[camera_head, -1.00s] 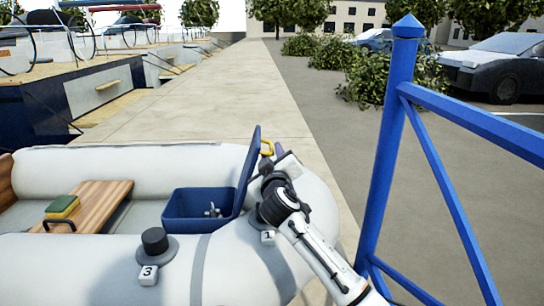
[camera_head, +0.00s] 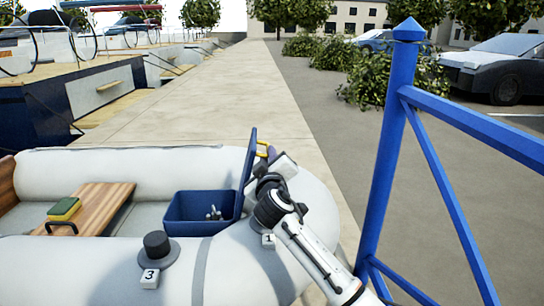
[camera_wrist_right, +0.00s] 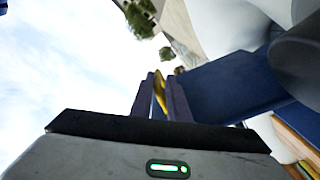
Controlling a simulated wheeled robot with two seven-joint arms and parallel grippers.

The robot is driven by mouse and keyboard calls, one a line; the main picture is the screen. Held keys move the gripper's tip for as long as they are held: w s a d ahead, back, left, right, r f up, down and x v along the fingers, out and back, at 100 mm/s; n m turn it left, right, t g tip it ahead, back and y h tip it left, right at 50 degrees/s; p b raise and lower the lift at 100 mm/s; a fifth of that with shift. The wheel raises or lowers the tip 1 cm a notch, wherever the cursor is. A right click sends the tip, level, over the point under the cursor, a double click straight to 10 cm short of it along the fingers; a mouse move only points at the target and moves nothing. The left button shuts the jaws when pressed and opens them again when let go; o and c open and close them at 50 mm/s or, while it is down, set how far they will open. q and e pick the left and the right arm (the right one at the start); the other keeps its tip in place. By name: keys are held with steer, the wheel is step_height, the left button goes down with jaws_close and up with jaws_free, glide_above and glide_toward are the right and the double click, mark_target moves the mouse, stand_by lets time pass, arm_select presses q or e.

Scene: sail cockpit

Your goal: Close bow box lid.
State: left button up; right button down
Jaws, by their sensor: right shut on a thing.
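The bow box (camera_head: 197,219) is an open dark blue box inside the bow of the grey inflatable boat, with small metal parts in it. Its blue lid (camera_head: 246,176) stands nearly upright on the box's right side, leaning slightly right. A yellow handle (camera_head: 263,150) is at the lid's upper right. My right gripper (camera_head: 271,157) is just right of the lid, shut on the yellow handle. In the right wrist view the yellow handle (camera_wrist_right: 160,90) lies between the two dark fingers (camera_wrist_right: 161,98), beside the blue lid (camera_wrist_right: 232,85). My left gripper is not in view.
A wooden seat (camera_head: 98,200) with a green-and-yellow sponge (camera_head: 64,209) is left of the box. Black-capped fitting (camera_head: 157,243) sits on the near tube. A blue railing (camera_head: 387,150) stands at right. The stone quay (camera_head: 230,90) behind is clear.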

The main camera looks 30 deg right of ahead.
steer(key=w+a+r+n+p, duration=0.3)
steer(key=w+a+n, duration=0.2)
steer(key=a, duration=0.3)
steer(key=shift+w+a+r+n, duration=0.15)
steer(key=shift+a+r+n, duration=0.1)
steer(key=shift+n, duration=0.35)
steer(key=c, duration=1.8)
jaws_free()
steer(key=shift+c, duration=0.2)
steer(key=shift+f, duration=0.1)
steer(key=shift+f, duration=0.1)
